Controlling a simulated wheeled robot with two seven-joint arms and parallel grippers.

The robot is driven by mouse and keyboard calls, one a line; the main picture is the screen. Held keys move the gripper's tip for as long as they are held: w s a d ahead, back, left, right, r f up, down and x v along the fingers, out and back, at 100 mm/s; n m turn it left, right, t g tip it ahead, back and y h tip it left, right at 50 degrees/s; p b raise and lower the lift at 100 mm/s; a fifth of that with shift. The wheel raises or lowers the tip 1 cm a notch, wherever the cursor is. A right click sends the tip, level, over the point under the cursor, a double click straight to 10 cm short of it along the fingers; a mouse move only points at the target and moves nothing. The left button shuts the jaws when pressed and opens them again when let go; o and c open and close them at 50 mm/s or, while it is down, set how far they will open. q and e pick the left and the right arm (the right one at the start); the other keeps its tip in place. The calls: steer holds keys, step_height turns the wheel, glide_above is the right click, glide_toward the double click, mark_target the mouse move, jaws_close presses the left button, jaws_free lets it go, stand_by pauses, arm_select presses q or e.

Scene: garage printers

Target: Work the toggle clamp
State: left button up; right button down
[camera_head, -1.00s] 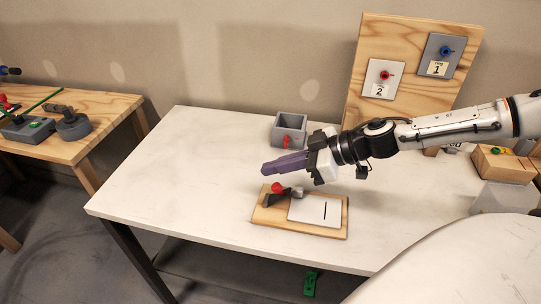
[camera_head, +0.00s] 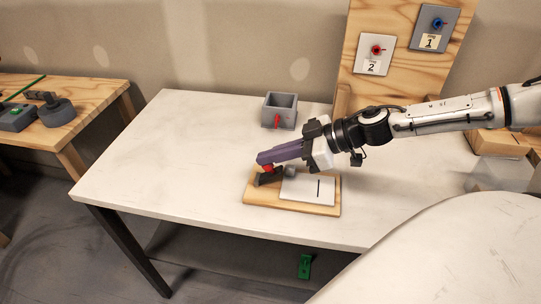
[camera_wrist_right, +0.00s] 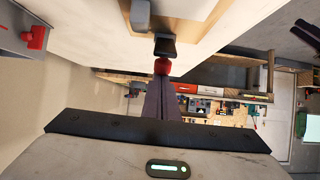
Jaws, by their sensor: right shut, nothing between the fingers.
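The toggle clamp (camera_head: 270,178) is dark with a red handle tip and is mounted on a wooden board (camera_head: 262,196) with a white plate (camera_head: 307,188) marked by a black line. My right gripper (camera_head: 264,160) is shut, with its purple fingers directly over the red tip, which shows just below them. In the right wrist view the red tip (camera_wrist_right: 161,67) lies at the ends of the shut fingers, with the dark lever (camera_wrist_right: 165,47) beyond it. Whether they touch I cannot tell. My left gripper is not in view.
A grey open box (camera_head: 279,112) with a red part on its front stands behind the board. A wooden panel (camera_head: 390,85) with two numbered switch plates rises at the back right. The left of the white table (camera_head: 150,160) is clear.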

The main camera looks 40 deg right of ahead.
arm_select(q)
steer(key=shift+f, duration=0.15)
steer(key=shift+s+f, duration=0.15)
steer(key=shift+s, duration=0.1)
arm_select(e)
steer(key=shift+s+d, duration=0.1)
